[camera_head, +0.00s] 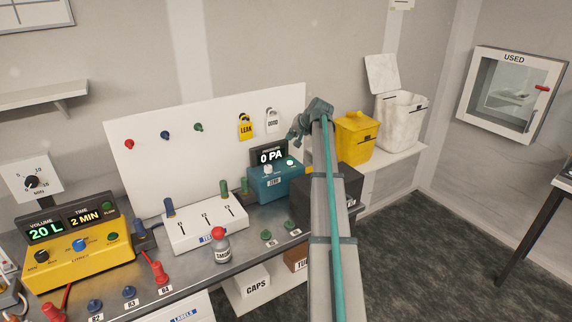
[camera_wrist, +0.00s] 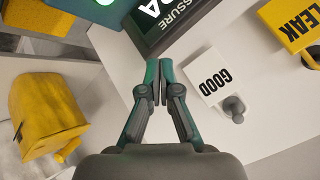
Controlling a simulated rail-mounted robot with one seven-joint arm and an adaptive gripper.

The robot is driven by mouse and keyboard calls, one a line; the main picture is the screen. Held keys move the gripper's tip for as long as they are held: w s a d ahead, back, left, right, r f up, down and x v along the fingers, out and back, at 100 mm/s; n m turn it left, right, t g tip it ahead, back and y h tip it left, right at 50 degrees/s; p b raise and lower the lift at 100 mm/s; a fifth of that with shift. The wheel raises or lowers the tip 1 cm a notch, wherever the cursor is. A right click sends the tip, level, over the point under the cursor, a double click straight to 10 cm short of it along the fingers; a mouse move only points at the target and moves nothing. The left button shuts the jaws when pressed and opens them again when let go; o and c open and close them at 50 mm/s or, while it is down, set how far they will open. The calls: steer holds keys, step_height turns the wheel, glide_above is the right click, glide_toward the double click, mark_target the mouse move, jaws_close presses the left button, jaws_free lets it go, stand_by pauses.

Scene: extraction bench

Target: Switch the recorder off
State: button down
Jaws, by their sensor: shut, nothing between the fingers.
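No device in view carries a readable recorder label. A teal pressure unit (camera_head: 276,185) stands on the bench, with a dark display (camera_head: 270,155) reading 0 PA, a white knob (camera_head: 268,169), a lit green light (camera_head: 290,162) and a label below. In the wrist view the display (camera_wrist: 165,20) appears upside down near the top. My gripper (camera_head: 293,136) is above and right of the display in the head view, apart from it. Its fingertips (camera_wrist: 157,64) are together and empty. A dark box (camera_head: 345,187) right of the teal unit is partly hidden by my arm.
A white panel carries the LEAK tag (camera_head: 245,128) and GOOD tag (camera_head: 271,121); the GOOD tag (camera_wrist: 212,78) is close beside my fingers. A yellow bin (camera_head: 355,138) stands right.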

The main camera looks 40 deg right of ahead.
mark_target(291, 162)
steer(key=shift+f, duration=0.1)
steer(key=shift+f+b, duration=1.85)
steer(key=shift+f, duration=2.45)
steer(key=shift+f, duration=0.1)
steer(key=shift+f, duration=0.35)
steer(key=shift+f+b, duration=0.4)
steer(key=shift+b, duration=0.1)
steer(key=shift+r, duration=0.15)
steer(key=shift+r+p, duration=0.3)
steer(key=shift+r, duration=0.4)
steer(key=shift+r, duration=0.1)
steer(key=shift+r+p, duration=0.95)
steer(key=shift+r, duration=1.45)
